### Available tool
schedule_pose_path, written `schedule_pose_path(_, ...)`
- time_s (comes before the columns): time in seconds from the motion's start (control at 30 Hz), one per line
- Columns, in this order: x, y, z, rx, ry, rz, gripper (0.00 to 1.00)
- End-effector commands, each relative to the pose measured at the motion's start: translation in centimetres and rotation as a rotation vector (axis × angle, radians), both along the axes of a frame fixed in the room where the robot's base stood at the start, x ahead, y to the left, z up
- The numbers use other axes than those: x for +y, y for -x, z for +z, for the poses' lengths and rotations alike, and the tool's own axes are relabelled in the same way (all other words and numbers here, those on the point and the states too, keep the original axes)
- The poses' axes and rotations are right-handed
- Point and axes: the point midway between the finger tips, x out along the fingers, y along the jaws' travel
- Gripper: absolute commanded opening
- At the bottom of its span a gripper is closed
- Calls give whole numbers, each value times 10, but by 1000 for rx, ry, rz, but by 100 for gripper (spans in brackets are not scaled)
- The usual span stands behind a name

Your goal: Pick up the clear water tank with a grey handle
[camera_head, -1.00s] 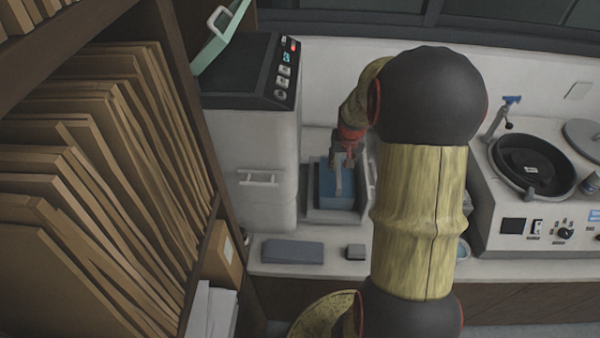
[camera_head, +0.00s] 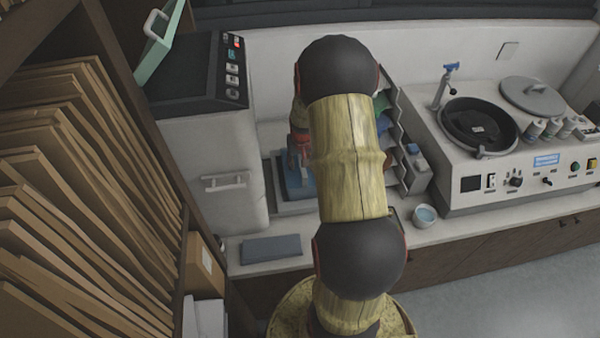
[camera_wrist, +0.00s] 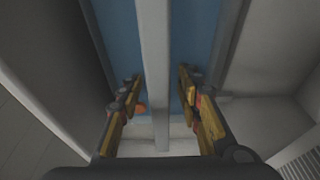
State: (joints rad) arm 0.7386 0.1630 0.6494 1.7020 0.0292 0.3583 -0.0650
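The clear water tank (camera_head: 290,186) shows blue and sits on the counter beside the white machine, partly hidden by my arm in the head view. In the wrist view, the blue tank (camera_wrist: 196,35) lies below my gripper, and its grey handle (camera_wrist: 154,55) runs lengthwise as a straight bar. My gripper (camera_wrist: 161,82) is open, with one finger on each side of the handle. A gap shows between each finger and the bar. In the head view the fingertips are hard to make out.
The white machine (camera_head: 215,155) stands close on the left of the tank. A grey slab (camera_head: 271,249) lies on the counter in front. At right are a small bowl (camera_head: 425,216) and the polishing machine (camera_head: 520,165). A shelf of brown boards (camera_head: 70,200) fills the left.

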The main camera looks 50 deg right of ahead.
Motion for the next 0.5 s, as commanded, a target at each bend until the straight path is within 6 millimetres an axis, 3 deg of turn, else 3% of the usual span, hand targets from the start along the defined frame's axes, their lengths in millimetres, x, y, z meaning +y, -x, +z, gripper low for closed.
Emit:
schedule_pose_path(0.27, -1, -1, -4, -2, 1, 0, 34)
schedule_pose_path(0.5, -1, -1, -3, -2, 1, 0, 21)
